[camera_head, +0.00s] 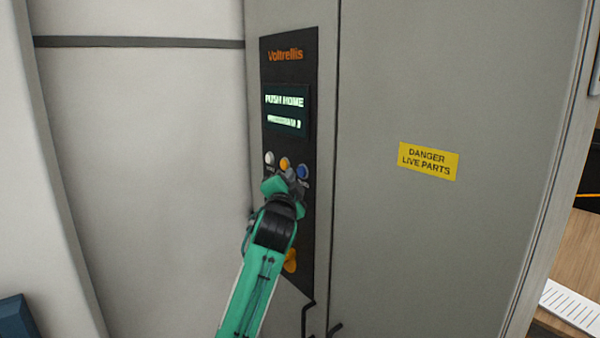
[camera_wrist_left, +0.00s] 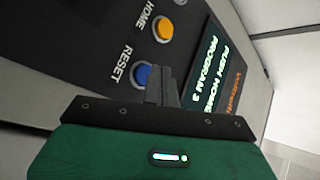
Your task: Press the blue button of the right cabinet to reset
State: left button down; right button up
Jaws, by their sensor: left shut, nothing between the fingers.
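The grey cabinet (camera_head: 440,90) has a dark control panel (camera_head: 290,80) with a lit screen (camera_head: 287,112) reading "PUSH HOME". The round blue button (camera_head: 303,171) is the rightmost in a row below the screen. In the left wrist view the blue button (camera_wrist_left: 142,75), labelled RESET, is partly covered by my left gripper's fingers. My left gripper (camera_head: 291,176) is shut and empty, its fingertips (camera_wrist_left: 166,72) right at the blue button's edge. I cannot tell whether they touch it. My right gripper is not in view.
An orange button (camera_head: 285,164), labelled HOME in the wrist view, and a white button (camera_head: 269,158) sit left of the blue one. A yellow danger label (camera_head: 429,161) is on the cabinet door. An orange part (camera_head: 291,261) is lower on the panel, partly behind my arm.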

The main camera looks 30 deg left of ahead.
pick_arm(q)
jog(key=shift+s+a+p, duration=0.25)
jog(key=shift+s+a, duration=0.05)
jog(key=shift+s, duration=0.45)
jog(key=shift+s+a+p, duration=0.2)
jog(key=shift+s+a, duration=0.1)
jog(key=shift+s, duration=0.5)
jog(key=shift+s+a+p, duration=0.25)
jog(key=shift+s+a, duration=0.05)
jog(key=shift+s, duration=0.45)
